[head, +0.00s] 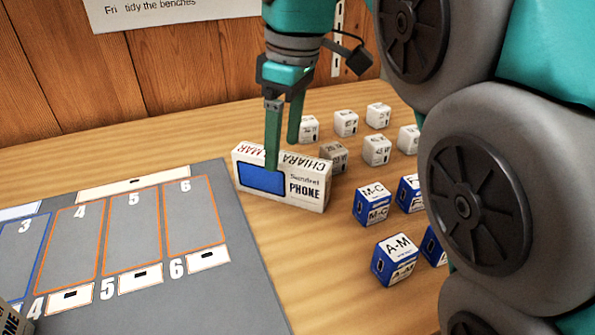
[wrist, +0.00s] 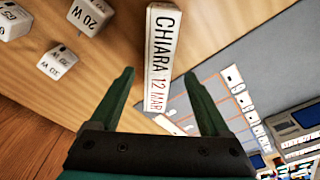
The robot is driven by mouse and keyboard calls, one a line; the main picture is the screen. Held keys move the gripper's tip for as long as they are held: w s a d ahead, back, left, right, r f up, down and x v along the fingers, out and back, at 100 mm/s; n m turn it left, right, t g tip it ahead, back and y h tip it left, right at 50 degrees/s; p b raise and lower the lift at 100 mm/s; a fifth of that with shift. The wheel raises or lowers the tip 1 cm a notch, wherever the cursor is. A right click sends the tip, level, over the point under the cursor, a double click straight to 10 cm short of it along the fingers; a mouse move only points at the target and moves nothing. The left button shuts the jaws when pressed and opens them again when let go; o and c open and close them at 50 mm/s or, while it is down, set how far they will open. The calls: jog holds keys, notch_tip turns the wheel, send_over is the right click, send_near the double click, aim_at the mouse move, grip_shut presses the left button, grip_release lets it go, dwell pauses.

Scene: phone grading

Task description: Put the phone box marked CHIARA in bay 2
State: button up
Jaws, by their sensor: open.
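The white phone box marked CHIARA (head: 295,193) stands on the wooden table just right of the grey mat. In the wrist view the box lies between the two spread fingers (wrist: 160,73). Bay 2 cannot be made out; bay 3 (head: 20,255) is at the head view's left edge.
The grey mat (head: 235,250) carries orange-outlined bays 4, 5 and 6 (head: 193,217), all empty. Several white and blue-and-white small boxes (head: 373,205) stand right of and behind the phone box. Part of another phone box (head: 12,320) shows at the lower left.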

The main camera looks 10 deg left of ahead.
aim_at(279, 173)
jog(key=shift+w+a+f+p, duration=0.1)
jog(key=shift+a+f+p, duration=0.05)
jog(key=shift+f, duration=0.95)
jog(key=shift+w+a+f+p, duration=0.1)
jog(key=shift+a+f+p, duration=0.1)
jog(key=shift+f, duration=0.95)
jog(key=shift+w+a+f+p, duration=0.1)
jog(key=shift+a+f, duration=0.05)
jog(key=shift+f, duration=0.95)
grip_shut()
